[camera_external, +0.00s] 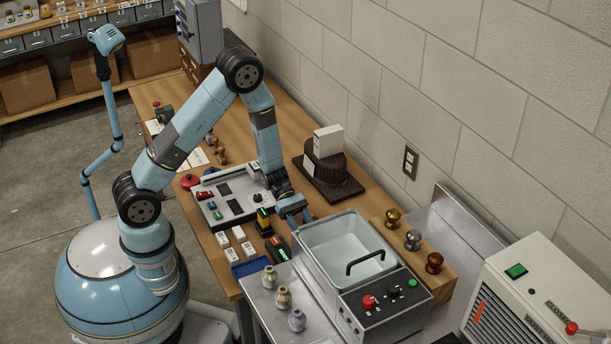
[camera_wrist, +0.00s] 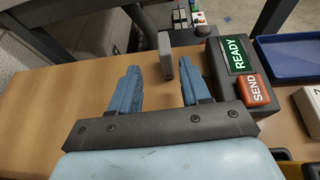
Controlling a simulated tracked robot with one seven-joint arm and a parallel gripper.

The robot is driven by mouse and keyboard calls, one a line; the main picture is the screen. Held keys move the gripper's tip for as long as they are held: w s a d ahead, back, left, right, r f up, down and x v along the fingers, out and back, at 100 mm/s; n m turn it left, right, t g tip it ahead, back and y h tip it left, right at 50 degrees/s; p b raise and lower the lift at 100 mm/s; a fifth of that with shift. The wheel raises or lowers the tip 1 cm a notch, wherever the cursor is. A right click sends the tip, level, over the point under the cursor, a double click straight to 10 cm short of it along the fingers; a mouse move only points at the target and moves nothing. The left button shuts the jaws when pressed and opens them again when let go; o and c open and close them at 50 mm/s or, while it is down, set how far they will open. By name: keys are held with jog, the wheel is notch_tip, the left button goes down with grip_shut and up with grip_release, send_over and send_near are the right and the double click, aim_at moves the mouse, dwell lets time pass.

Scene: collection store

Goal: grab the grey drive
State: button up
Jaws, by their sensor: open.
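A small grey upright block, which looks like the grey drive (camera_wrist: 166,56), stands on the wooden bench in the wrist view. It shows between the tips of my gripper's two blue fingers (camera_wrist: 158,66), closer to the right finger. My gripper is open and I see nothing held. Whether the block is within the fingers' reach or just beyond them, I cannot tell. In the external view my gripper (camera_external: 293,207) is low over the bench, beside the metal basin. The drive is too small there to make out surely.
A dark box with a green READY sign (camera_wrist: 235,54) and orange SEND button (camera_wrist: 255,90) stands close right of my fingers. A blue tray (camera_wrist: 290,58) lies beyond it. The basin (camera_external: 345,250) and a dark stand (camera_external: 328,180) flank my gripper. Bench left of the fingers is clear.

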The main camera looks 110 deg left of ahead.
jog(key=x, duration=0.2)
jog(key=shift+w+d+f, duration=0.1)
jog(key=shift+w+d, duration=0.1)
jog(key=shift+s+d+x, duration=0.1)
jog(key=shift+d+x, duration=0.05)
jog(key=shift+x, duration=1.2)
jog(key=shift+s+d+x, duration=0.15)
jog(key=shift+x, duration=1.2)
jog(key=shift+c, duration=0.3)
grip_shut()
